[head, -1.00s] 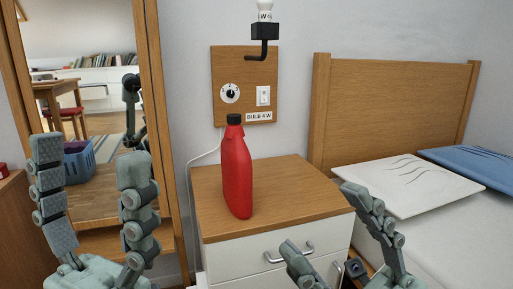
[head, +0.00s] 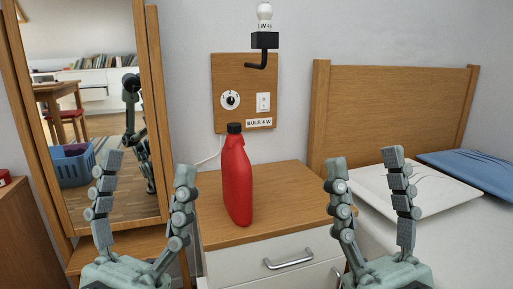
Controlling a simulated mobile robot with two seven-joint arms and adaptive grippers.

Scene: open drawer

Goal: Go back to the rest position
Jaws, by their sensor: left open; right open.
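My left gripper (head: 147,172) is open and empty, with its fingers pointing up, in front of the mirror at the left of the head view. My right gripper (head: 364,170) is open and empty, with its fingers pointing up, in front of the nightstand's right side and the bed. A red bottle (head: 237,182) with a black cap stands upright on the nightstand (head: 285,190), between the two grippers and apart from both. The nightstand's top drawer (head: 262,262), with a metal handle, looks shut; its right end is hidden by my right gripper.
A mirror (head: 100,60) in a wooden frame stands at the left. A wall board (head: 230,75) carries a dial, a switch and a bulb (head: 265,12) on a black bracket. A bed with a wooden headboard (head: 390,110) and pillows (head: 425,188) fills the right.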

